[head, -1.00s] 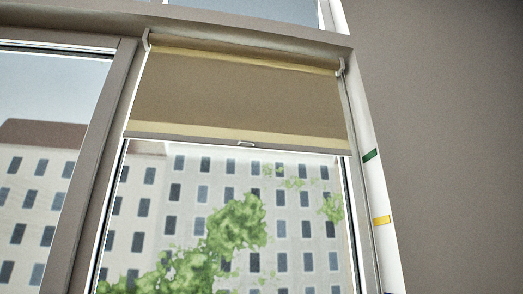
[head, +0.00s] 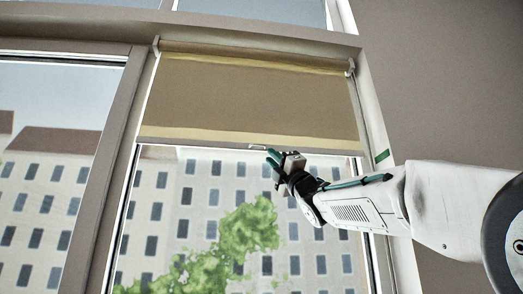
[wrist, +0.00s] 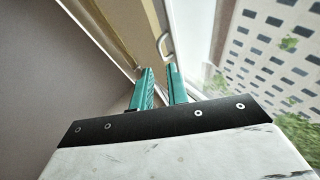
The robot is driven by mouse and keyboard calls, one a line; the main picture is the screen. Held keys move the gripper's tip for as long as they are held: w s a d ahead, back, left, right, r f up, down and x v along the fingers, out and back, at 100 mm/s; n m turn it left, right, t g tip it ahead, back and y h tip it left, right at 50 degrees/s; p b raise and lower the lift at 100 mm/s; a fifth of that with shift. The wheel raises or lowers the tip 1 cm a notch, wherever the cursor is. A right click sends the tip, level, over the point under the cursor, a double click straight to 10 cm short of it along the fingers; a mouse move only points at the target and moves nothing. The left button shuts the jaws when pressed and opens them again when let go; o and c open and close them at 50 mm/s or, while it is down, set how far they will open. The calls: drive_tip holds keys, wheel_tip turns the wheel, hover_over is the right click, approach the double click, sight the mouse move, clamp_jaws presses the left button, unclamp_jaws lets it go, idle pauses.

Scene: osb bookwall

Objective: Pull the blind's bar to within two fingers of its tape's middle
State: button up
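The tan blind (head: 250,95) hangs partly down over the upper window. Its bar (head: 200,143) runs along its lower edge, with a small pale handle (head: 258,147) near the middle. My gripper (head: 269,156) is just below the handle, its green fingers pointing up toward it. In the wrist view, the fingers (wrist: 160,72) are apart and empty, and the looped handle (wrist: 165,45) is just beyond their tips. I cannot tell whether they touch it. A green tape (head: 382,156) is on the right window frame, slightly below the bar's level. No yellow tape shows now; my arm covers that part of the frame.
Window glass (head: 190,215) lies below the bar, with buildings and a tree outside. A window post (head: 110,165) stands at the left. A plain grey wall (head: 450,80) is at the right. My arm reaches in from the right, across the right window frame.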

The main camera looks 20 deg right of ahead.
sight(258, 146)
drive_tip(key=x, duration=0.6)
drive_tip(key=shift+w+a+r, duration=0.15)
drive_tip(key=shift+w+r, duration=0.1)
clamp_jaws()
